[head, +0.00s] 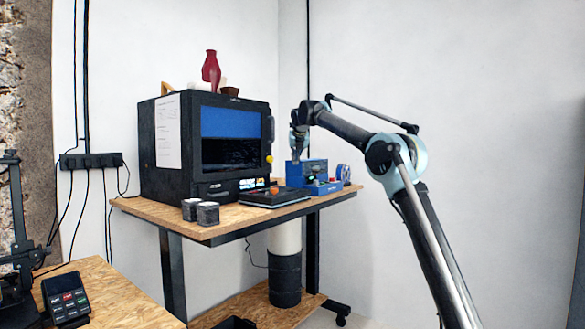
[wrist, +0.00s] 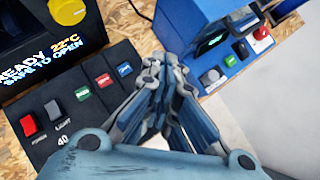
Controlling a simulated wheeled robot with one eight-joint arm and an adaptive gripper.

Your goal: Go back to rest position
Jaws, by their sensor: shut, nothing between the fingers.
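My gripper (head: 296,158) is at the end of my raised arm, above the right part of the wooden table (head: 243,226). In the wrist view my gripper (wrist: 158,102) shows in the middle with its fingers together and nothing between them. In the head view the blue device (head: 306,173) stands just below and beside the gripper. I cannot tell whether the gripper touches anything.
A large black printer (head: 235,150) stands on the table, with a red vase (head: 211,70) on top. A second table (head: 110,295) with a handheld keypad (head: 67,299) is at lower left. Space right of my arm looks clear.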

